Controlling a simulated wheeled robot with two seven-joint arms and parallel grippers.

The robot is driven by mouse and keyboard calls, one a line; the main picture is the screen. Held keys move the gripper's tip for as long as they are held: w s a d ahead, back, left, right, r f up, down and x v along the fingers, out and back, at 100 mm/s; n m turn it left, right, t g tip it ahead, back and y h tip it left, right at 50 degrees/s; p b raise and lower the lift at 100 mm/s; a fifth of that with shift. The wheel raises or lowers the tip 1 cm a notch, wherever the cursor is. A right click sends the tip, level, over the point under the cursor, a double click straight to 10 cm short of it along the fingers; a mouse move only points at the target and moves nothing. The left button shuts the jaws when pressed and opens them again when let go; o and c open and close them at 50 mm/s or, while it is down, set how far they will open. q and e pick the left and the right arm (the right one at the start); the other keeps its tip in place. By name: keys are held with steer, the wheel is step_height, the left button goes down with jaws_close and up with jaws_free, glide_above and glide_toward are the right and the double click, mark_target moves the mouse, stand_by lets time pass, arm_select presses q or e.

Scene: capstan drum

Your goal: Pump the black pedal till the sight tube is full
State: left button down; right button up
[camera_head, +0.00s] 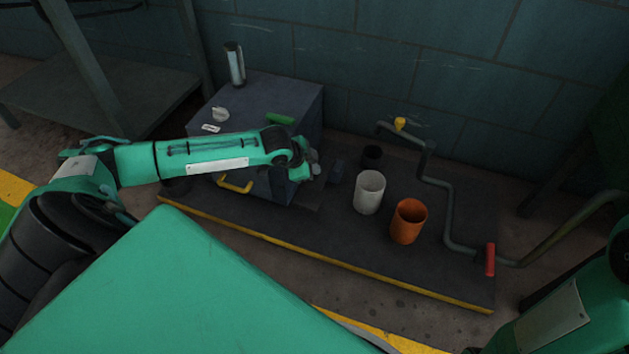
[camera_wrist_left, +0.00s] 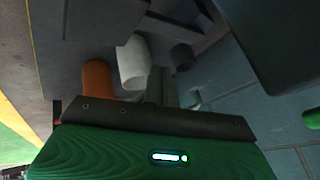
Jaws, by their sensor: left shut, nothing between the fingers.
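The sight tube (camera_head: 235,64), a small upright cylinder, stands on the dark grey box (camera_head: 270,92). Its fill level is too small to read. My left gripper (camera_head: 312,166) is shut and empty in front of the box's right side. Its closed fingers also show in the left wrist view (camera_wrist_left: 162,88). A dark flat piece (camera_head: 312,200), possibly the black pedal, lies low beside the box, just below the gripper. It is partly hidden, and I cannot tell whether the gripper touches it. My right gripper is out of view.
A white cylinder (camera_head: 369,192), an orange one (camera_head: 408,221) and a black one (camera_head: 372,157) stand on the dark platform (camera_head: 330,246). A bent pipe crank (camera_head: 440,184) with a red grip (camera_head: 490,260) stands right. A yellow handle (camera_head: 235,186) is on the box front.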

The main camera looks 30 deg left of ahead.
mark_target(312, 188)
arm_select(q)
step_height(312, 188, down, 2)
steer(key=shift+s+b, duration=0.15)
steer(key=shift+b, duration=0.7)
steer(key=shift+s+f+p, duration=0.1)
steer(key=shift+f+p, duration=0.2)
steer(key=shift+s+d+f, duration=0.1)
steer(key=shift+s+f, duration=0.05)
steer(key=shift+f, duration=0.6)
stand_by(0.4)
steer(key=shift+s+f+p, duration=0.1)
steer(key=shift+f+p, duration=0.25)
steer(key=shift+p, duration=0.2)
